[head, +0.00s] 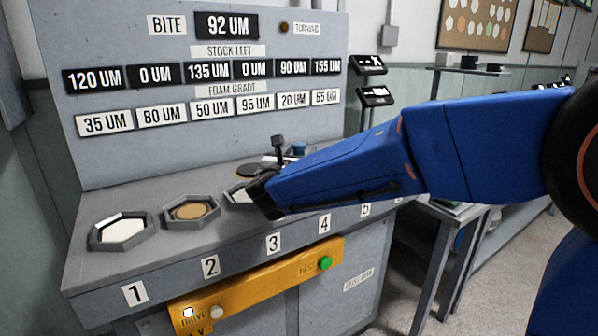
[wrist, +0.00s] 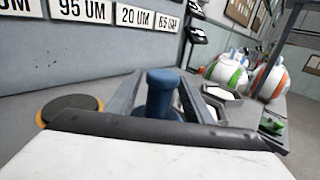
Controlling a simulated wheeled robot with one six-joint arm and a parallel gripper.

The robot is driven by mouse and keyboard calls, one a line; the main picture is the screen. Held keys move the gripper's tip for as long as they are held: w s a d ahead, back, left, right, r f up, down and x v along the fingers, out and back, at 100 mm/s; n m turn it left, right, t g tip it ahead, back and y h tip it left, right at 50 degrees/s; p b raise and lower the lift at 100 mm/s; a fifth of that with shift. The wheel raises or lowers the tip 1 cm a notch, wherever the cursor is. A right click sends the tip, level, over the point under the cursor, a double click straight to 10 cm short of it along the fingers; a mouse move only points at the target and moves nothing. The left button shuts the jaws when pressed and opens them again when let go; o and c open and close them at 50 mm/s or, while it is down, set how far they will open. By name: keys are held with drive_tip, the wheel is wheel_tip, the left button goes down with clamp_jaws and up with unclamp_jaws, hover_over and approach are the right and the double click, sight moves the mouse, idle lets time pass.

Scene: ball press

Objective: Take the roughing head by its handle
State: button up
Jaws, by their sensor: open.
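A blue round-topped handle (wrist: 161,92) stands upright in the wrist view, between the two grey fingers of my gripper (wrist: 160,78). The fingers are open, one on each side of it; I cannot tell whether either touches it. The body below the handle is hidden by the dark edge of my gripper, so I cannot see what kind of head it belongs to. In the head view a small blue piece (head: 299,148) shows just beyond my forearm, and my fingers are mostly hidden. A dark disc with a tan rim (wrist: 70,108) lies left of my gripper.
Hexagonal holders line the grey bench; holder 1 (head: 94,238) has a white pad and holder 2 (head: 170,217) a tan one. A panel with number plates (head: 196,165) rises behind. White balls with green and orange patches (wrist: 228,74) sit to the right in the wrist view.

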drive_tip(key=shift+w+d, duration=0.2)
drive_tip(key=shift+w, duration=0.7)
clamp_jaws()
idle(0.7)
